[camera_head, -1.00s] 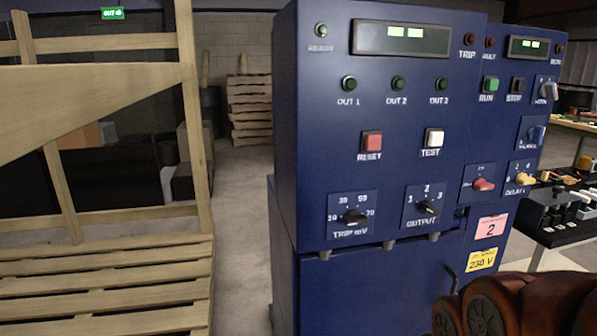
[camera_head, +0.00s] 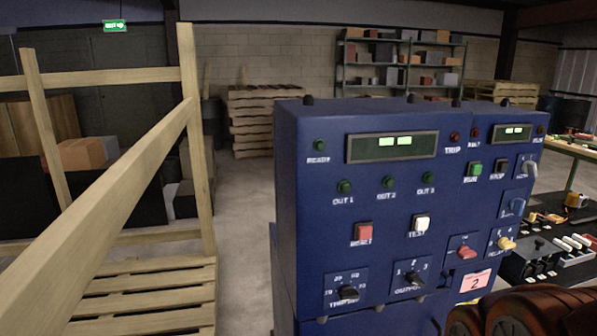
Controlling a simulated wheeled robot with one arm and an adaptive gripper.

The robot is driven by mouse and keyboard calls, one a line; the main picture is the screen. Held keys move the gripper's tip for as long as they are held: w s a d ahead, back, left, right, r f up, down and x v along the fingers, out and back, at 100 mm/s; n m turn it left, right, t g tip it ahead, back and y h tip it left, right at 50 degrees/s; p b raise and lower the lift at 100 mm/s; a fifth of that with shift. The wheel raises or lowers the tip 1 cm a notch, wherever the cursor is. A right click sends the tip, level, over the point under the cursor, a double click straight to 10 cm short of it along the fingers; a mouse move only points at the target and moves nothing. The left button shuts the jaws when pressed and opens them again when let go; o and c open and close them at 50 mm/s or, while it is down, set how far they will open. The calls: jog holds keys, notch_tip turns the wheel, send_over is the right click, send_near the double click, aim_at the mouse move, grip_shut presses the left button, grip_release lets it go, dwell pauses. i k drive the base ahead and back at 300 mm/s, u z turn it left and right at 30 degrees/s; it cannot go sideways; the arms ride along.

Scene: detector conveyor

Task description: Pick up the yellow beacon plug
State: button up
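I cannot make out a yellow beacon plug for certain. A small yellow-orange object (camera_head: 575,200) stands at the right edge, on the dark bench, too small to identify. A yellow knob (camera_head: 506,243) is on the right part of the blue control cabinet (camera_head: 300,230), beside a red knob (camera_head: 466,253). Part of my arm, reddish brown, shows at the bottom right, in front of the cabinet's lower right. My gripper is not in view.
A black unit with several white and red parts (camera_head: 535,262) sits right of the cabinet. A wooden rack (camera_head: 192,140) with slatted pallets (camera_head: 150,295) stands at the left. Clear floor (camera_head: 240,200) lies between rack and cabinet. Shelves (camera_head: 400,85) stand far behind.

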aim_at(532, 215)
jog(key=k, duration=0.45)
jog(key=z, duration=0.6)
jog(key=i, duration=0.4)
jog(key=z, duration=0.8)
jog(key=i, duration=2.15)
jog(key=u, duration=0.35)
